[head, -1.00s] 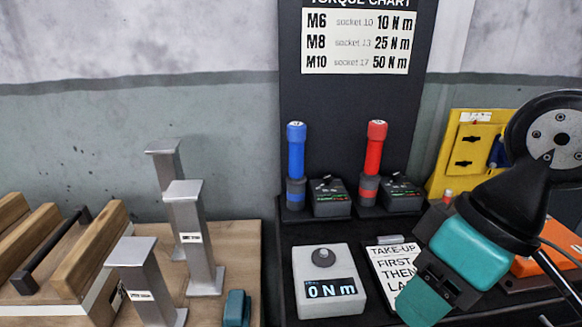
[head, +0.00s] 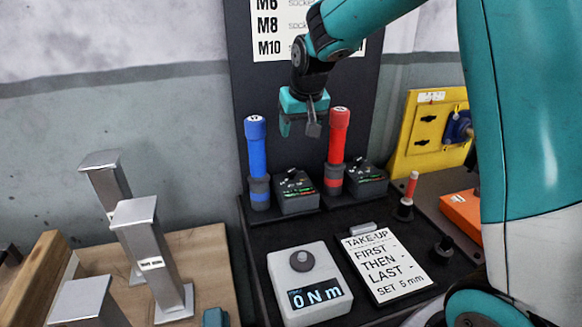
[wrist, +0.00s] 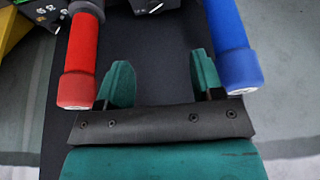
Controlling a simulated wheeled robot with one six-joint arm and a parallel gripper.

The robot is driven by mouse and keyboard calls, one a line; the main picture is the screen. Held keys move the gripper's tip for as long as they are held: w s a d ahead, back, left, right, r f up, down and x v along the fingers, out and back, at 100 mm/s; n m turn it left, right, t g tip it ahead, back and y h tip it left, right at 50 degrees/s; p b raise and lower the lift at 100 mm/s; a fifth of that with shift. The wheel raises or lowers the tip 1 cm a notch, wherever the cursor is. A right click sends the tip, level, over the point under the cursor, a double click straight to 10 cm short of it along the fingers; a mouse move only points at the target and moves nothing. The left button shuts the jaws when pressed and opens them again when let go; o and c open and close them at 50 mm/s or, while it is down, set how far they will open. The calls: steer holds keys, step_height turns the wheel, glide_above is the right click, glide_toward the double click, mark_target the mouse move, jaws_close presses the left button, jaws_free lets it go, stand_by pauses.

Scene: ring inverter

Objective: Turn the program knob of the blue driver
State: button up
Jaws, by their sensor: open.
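The blue driver (head: 256,160) stands upright in its holder at the back of the black bench. Right of it is a small black box (head: 297,196) with a dark knob (head: 292,174) on top and lit marks. My gripper (head: 299,132) hangs above this box, between the blue and red drivers, apart from both. In the wrist view the two teal fingers (wrist: 162,80) are spread with nothing between them. The blue driver (wrist: 228,45) is at right, and the box (wrist: 155,5) is cut off at the top edge. The gripper hides nothing of the knob in the head view.
The red driver (head: 337,147) stands close on the right with its own box (head: 364,181). In front are a grey meter (head: 307,282) reading 0 Nm and a take-up card (head: 386,264). Metal posts (head: 150,255) stand at left. A yellow panel (head: 425,135) is at right.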

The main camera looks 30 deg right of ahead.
mark_target(292, 171)
steer(key=x, duration=0.6)
steer(key=d+p+x, duration=0.1)
steer(key=x, duration=0.4)
steer(key=p+x, duration=0.1)
steer(key=x, duration=0.5)
steer(key=shift+w+d+f, duration=0.15)
steer(key=shift+w+f, duration=0.1)
steer(key=shift+w, duration=0.1)
steer(key=c, duration=0.9)
